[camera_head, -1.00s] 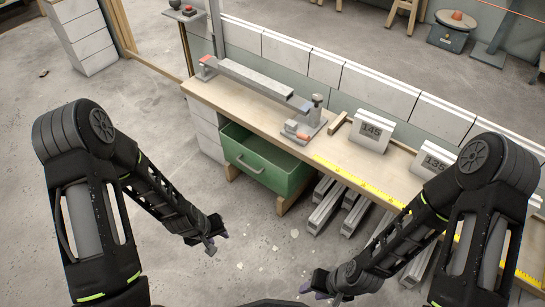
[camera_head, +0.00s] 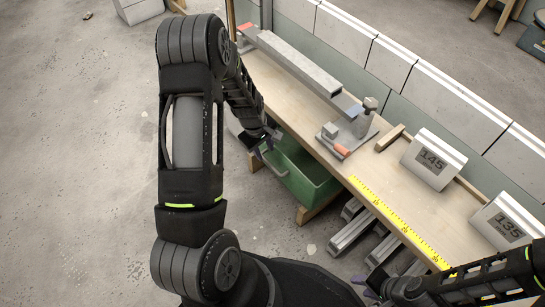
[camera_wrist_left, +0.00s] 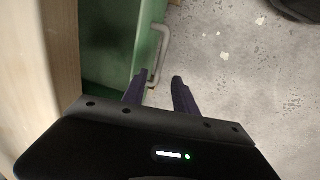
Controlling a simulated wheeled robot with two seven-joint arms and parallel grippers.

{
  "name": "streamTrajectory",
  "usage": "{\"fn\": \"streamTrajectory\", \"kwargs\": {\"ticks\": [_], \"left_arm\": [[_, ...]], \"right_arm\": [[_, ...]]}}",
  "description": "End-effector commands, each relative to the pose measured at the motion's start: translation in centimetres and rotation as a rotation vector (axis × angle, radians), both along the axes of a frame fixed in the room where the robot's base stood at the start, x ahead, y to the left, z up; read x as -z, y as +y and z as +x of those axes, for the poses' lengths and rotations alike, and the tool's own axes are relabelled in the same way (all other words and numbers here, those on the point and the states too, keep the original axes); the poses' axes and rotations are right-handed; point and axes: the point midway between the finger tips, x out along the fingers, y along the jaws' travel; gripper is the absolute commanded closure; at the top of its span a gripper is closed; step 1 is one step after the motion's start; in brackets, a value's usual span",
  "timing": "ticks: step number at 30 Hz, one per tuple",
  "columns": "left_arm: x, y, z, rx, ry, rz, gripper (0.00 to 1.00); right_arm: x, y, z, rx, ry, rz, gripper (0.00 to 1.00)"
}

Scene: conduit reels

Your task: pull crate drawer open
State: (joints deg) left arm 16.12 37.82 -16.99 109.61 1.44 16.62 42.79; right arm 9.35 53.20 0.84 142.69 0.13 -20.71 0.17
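The green crate drawer (camera_head: 309,179) sits under the workbench, partly hidden by my left arm in the head view. In the left wrist view the drawer (camera_wrist_left: 120,42) fills the upper left, with its grey bar handle (camera_wrist_left: 164,48) on its front. My left gripper (camera_head: 263,147) is at the drawer's front. Its two dark fingers (camera_wrist_left: 158,80) are apart in the left wrist view, with the handle's near end showing between and just beyond the tips. No grip on the handle shows. My right gripper (camera_head: 366,288) is low at the bottom right, away from the drawer, its fingertips apart and empty.
The workbench (camera_head: 400,185) carries a long metal bar (camera_head: 290,62), a clamp fixture (camera_head: 350,132), a yellow ruler strip (camera_head: 400,225) and blocks marked 145 (camera_head: 433,160) and 135 (camera_head: 505,222). Grey beams (camera_head: 352,232) lie beneath it.

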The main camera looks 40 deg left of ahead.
Motion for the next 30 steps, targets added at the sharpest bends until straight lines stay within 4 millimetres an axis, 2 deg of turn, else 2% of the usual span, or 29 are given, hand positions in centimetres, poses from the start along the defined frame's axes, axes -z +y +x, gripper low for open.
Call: {"fn": "streamTrajectory", "kwargs": {"ticks": [11,24,30], "left_arm": [[0.6,-0.1,0.1,0.002,-0.001,0.0,0.66],[6.6,-0.4,1.2,0.002,-0.001,0.0,0.66],[7.8,-0.5,1.4,0.003,-0.001,0.0,0.66]], "right_arm": [[0.3,0.0,0.1,0.0,-0.001,0.0,0.64],[2.5,-0.6,0.6,0.014,-0.01,-0.009,0.64],[2.8,-0.7,0.7,0.017,-0.012,-0.011,0.64]]}}
